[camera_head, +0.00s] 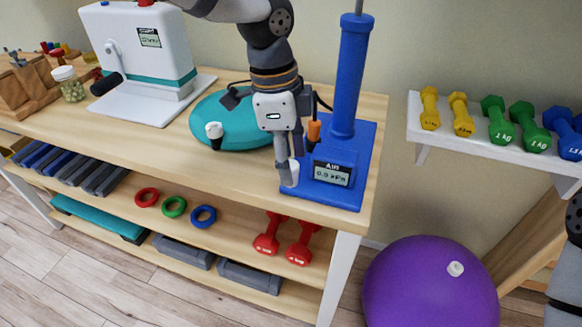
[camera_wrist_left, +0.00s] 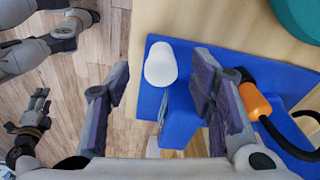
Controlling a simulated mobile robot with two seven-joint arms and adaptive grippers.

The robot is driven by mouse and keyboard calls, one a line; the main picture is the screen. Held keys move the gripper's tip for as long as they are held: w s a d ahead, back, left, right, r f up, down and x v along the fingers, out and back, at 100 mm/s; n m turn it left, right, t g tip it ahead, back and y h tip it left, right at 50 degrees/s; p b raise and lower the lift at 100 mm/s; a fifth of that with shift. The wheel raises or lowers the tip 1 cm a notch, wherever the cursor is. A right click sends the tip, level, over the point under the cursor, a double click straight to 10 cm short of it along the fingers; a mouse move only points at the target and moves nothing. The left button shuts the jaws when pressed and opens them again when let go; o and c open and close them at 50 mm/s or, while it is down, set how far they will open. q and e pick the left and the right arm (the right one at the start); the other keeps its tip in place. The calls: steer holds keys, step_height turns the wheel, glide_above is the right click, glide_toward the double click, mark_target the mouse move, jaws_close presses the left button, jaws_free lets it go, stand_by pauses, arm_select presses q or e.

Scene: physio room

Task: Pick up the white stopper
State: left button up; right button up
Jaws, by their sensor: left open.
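A small white rounded stopper (camera_head: 293,172) stands at the front left edge of the blue pump base (camera_head: 345,193), beside the gauge box. In the left wrist view the white stopper (camera_wrist_left: 160,64) shows between my left fingertips (camera_wrist_left: 162,80), with a gap on either side. My left gripper (camera_head: 292,165) is open and points down; its finger partly hides the stopper in the head view. Another gripper, seemingly my right one (camera_wrist_left: 36,112), is small at the left of the left wrist view; its opening is unclear.
The blue pump cylinder (camera_head: 351,75) and an orange-ended black hose (camera_head: 314,130) stand close to the gripper. A teal cushion (camera_head: 228,112) with a white-topped plug (camera_head: 214,130) lies left. A purple ball (camera_head: 428,290) with a white plug (camera_head: 455,269) is on the floor.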

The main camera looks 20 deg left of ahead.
arm_select(q)
step_height(320, 180, down, 2)
steer(key=shift+d+f, duration=0.1)
steer(key=c, duration=1.1)
